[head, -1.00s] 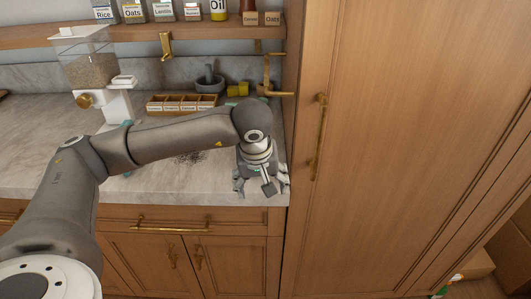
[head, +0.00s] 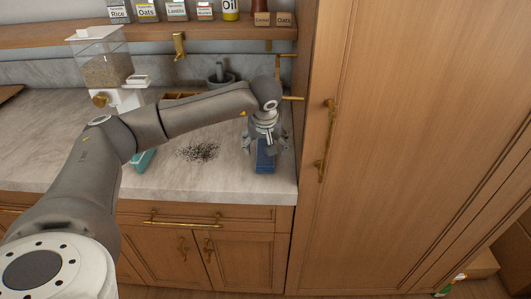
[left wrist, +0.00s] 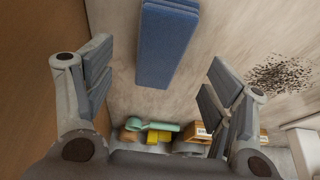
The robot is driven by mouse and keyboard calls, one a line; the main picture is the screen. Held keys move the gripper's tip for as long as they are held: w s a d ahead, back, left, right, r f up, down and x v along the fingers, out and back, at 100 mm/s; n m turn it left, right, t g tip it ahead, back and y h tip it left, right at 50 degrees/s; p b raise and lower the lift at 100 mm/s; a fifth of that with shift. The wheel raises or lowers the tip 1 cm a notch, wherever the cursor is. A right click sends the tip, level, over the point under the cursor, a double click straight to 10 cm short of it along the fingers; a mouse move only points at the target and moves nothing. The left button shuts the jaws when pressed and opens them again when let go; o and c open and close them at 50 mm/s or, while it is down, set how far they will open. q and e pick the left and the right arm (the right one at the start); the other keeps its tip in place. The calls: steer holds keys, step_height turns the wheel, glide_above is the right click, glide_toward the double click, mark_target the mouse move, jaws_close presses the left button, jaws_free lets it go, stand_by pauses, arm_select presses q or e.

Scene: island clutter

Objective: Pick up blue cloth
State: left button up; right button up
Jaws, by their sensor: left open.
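The blue cloth (head: 265,163) is a folded strip lying on the counter near its right end, close to the tall cabinet. It also shows in the left wrist view (left wrist: 168,45) at the top middle, flat on the marble. My left gripper (head: 265,146) is over the cloth's far end in the head view, with fingers spread. In the left wrist view my left gripper (left wrist: 158,75) has its fingers wide apart, with the cloth between and beyond them, and nothing is held. My right gripper is not in view.
Dark crumbs (head: 199,151) lie left of the cloth. A teal object (head: 143,159) is partly hidden by my arm. A grain dispenser (head: 103,70) and a mortar (head: 221,80) stand at the back. The tall wooden cabinet (head: 410,130) bounds the counter on the right.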

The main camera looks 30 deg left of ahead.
mark_target(265, 153)
arm_select(q)
steer(key=shift+w+a+f, duration=0.1)
steer(key=shift+f, duration=0.1)
steer(key=p+x, duration=0.1)
steer(key=x, duration=0.2)
steer(key=shift+f, duration=0.25)
steer(key=shift+w+a+f, duration=0.15)
steer(key=shift+w+f, duration=0.05)
steer(key=shift+f, duration=0.3)
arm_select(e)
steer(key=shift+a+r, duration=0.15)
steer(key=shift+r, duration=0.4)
arm_select(q)
steer(key=shift+c, duration=1.2)
steer(key=c, duration=0.9)
steer(key=shift+o, duration=0.2)
steer(key=shift+r, duration=0.15)
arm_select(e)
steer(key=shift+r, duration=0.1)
